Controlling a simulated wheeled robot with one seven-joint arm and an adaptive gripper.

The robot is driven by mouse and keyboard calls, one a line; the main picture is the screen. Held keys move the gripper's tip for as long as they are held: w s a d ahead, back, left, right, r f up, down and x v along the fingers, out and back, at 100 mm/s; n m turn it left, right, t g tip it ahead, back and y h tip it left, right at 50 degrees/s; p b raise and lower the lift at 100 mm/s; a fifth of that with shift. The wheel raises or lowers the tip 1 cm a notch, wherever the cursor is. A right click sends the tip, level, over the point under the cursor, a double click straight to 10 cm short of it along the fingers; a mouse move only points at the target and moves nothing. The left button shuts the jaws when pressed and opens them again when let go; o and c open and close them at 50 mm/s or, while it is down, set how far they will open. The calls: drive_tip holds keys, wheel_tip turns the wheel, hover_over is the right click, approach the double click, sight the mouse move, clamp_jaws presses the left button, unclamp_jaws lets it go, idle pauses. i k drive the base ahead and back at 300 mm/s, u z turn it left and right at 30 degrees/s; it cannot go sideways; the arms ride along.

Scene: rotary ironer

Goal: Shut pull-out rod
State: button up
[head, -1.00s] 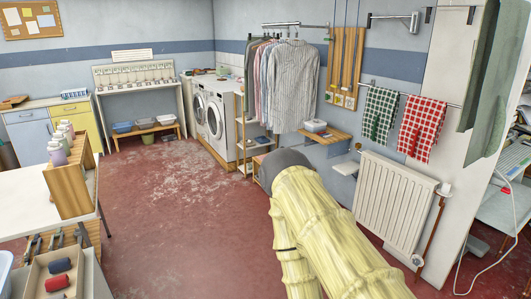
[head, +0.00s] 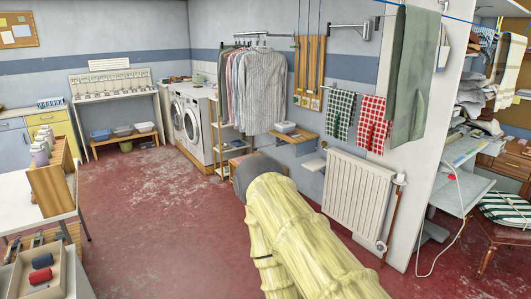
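A metal wall bracket with a thin rod (head: 345,24) juts out high on the back wall, right of centre, above the towels. Its rod reaches to the left, with nothing hanging on it. Another metal rail (head: 262,35) to its left carries hanging shirts (head: 262,100). I cannot tell for certain which of these is the pull-out rod. My arm, in a pale yellow cover, rises from the bottom centre and ends in a grey rounded part below the shirts. My gripper is not visible. The arm is well below both rods and touches neither.
A white radiator (head: 352,195) and a small wooden wall shelf (head: 296,140) stand to the right of my arm. Checked towels (head: 372,122) and a green cloth (head: 409,75) hang above. A white table (head: 22,205) is at left. The red floor (head: 150,215) is clear in the middle.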

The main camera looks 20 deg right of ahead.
sight(254, 148)
drive_tip(key=z, duration=0.8)
drive_tip(key=i, duration=1.15)
drive_tip(key=u, duration=0.35)
drive_tip(key=i, duration=2.45)
drive_tip(key=u, duration=0.1)
